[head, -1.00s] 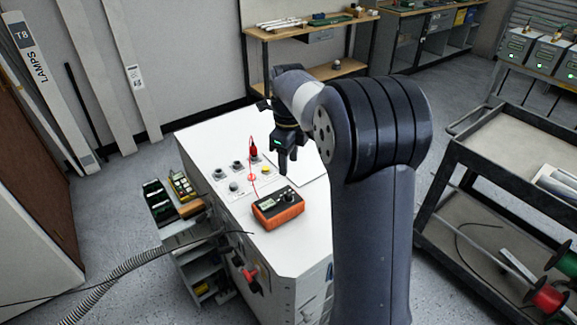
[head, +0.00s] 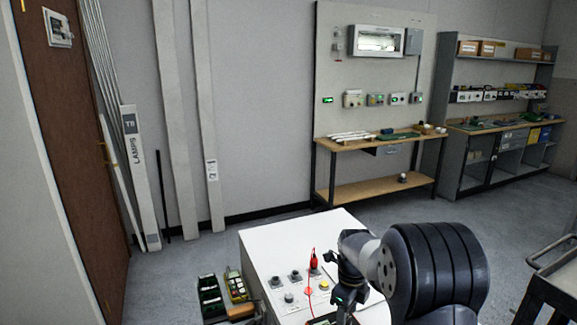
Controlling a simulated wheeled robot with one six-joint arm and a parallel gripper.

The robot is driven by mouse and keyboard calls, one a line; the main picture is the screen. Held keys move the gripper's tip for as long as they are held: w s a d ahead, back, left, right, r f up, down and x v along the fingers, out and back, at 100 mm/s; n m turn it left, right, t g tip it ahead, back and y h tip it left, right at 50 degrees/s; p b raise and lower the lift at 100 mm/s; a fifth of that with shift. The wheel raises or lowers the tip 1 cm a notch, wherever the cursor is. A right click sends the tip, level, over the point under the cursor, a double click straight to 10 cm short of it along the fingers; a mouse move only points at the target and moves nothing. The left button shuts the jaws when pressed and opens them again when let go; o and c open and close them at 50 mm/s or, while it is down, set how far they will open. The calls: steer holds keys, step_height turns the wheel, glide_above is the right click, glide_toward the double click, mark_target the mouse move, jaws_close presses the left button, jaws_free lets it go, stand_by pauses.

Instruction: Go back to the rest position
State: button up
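My gripper (head: 343,309) is at the bottom of the head view, above the white cabinet top (head: 262,240). Its fingertips are cut off or too small to tell whether they are open or shut. My arm rises at the lower right and bends over the cabinet. A red plug (head: 313,262) with a red lead stands in the panel of black, grey and yellow terminals (head: 295,275) on the cabinet, left of my gripper. Only the top edge of the orange meter shows at the lower picture edge.
Green and yellow items sit in a side tray (head: 212,300) left of the cabinet. A wooden bench (head: 380,143) stands against the far wall, with shelving (head: 495,145) to its right. A dark cart (head: 553,285) is at the lower right. Floor is clear behind the cabinet.

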steer(key=shift+f, duration=0.45)
